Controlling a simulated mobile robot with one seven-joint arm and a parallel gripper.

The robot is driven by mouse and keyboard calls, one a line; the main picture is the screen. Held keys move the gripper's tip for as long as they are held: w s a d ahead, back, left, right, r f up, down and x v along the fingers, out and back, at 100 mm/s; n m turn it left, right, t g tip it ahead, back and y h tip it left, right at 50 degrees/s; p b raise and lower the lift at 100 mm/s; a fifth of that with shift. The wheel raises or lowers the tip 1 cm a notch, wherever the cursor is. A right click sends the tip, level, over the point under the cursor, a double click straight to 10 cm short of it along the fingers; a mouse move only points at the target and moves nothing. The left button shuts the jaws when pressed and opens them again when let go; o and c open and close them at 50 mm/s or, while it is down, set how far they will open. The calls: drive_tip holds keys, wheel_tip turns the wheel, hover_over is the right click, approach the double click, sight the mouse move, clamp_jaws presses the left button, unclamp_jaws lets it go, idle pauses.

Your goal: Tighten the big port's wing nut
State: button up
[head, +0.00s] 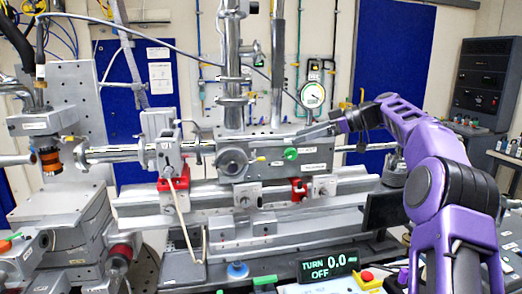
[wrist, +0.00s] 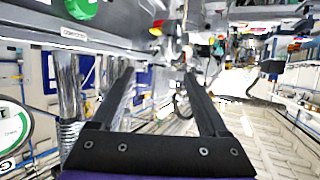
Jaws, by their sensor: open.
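The big port (head: 232,162) looks like the round metal flange on the front of the grey chamber (head: 262,150). A small yellow-tipped part (head: 259,159) sticks out at its right; I cannot tell whether it is the wing nut. My gripper (head: 290,137) reaches in from the right along the chamber's upper front, above the green knob (head: 290,153). In the wrist view its two dark fingers (wrist: 158,74) stand apart with nothing clearly held. The green knob (wrist: 82,8) lies at the top left there, with a yellow and red part (wrist: 157,28) ahead.
A black display (head: 328,266) reads "TURN 0.0" and "OFF". A round gauge (head: 312,95) stands behind my gripper; a gauge (wrist: 14,125) also shows at the wrist view's left. Red clamps (head: 174,184) and a metal rail (head: 240,192) lie below the chamber. Vertical pipes (head: 234,70) rise above.

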sight(254, 151)
drive_tip(key=x, duration=1.3)
drive_tip(key=shift+w+a+f, duration=0.15)
drive_tip(key=shift+a, duration=0.05)
drive_tip(key=shift+c, duration=0.3)
clamp_jaws()
